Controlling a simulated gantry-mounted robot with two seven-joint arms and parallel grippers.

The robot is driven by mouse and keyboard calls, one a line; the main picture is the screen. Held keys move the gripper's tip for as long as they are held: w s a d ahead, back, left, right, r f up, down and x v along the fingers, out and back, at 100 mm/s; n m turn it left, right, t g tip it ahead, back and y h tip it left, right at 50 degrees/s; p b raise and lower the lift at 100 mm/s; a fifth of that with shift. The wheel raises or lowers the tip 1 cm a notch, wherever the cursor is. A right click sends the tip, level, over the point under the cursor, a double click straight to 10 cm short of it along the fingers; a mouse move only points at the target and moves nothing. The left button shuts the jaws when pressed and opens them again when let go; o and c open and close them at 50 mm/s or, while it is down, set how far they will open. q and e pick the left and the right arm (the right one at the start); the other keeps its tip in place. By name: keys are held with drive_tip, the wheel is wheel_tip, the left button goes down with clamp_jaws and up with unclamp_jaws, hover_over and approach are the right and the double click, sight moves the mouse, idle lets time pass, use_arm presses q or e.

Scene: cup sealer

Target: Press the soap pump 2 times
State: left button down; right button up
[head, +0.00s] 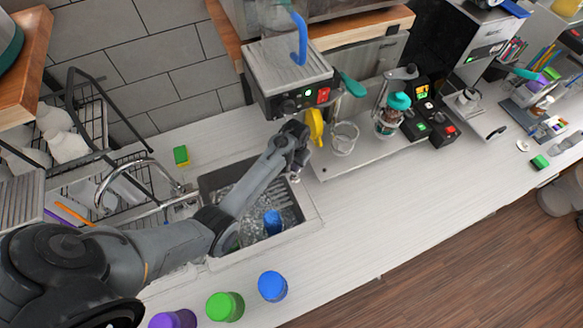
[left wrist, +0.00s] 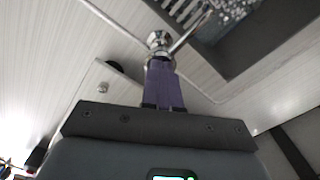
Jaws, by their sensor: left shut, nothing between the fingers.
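The soap pump (left wrist: 158,41) is a silver metal head with a thin spout, standing on the white counter at the sink's edge. In the left wrist view its spout points to the upper right, over the sink. My left gripper (left wrist: 163,62) is shut and empty, its purple-grey fingers lined up with the pump head. I cannot tell whether the fingertips touch it. In the head view my left gripper (head: 297,167) is at the right rim of the sink, and the pump (head: 294,178) is mostly hidden beside it. My right gripper is not in view.
The sink (head: 291,207) holds a blue cup (head: 272,222). A yellow thing (head: 315,126) and a clear jar (head: 344,138) stand close to the right of my gripper. Purple, green (head: 225,306) and blue cups stand on the front counter. The counter at right front is clear.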

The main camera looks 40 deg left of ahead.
use_arm(q)
drive_tip(key=shift+r+p, duration=0.95)
drive_tip(key=shift+p, duration=0.05)
drive_tip(key=shift+r, duration=0.6)
drive_tip(key=shift+f, duration=0.1)
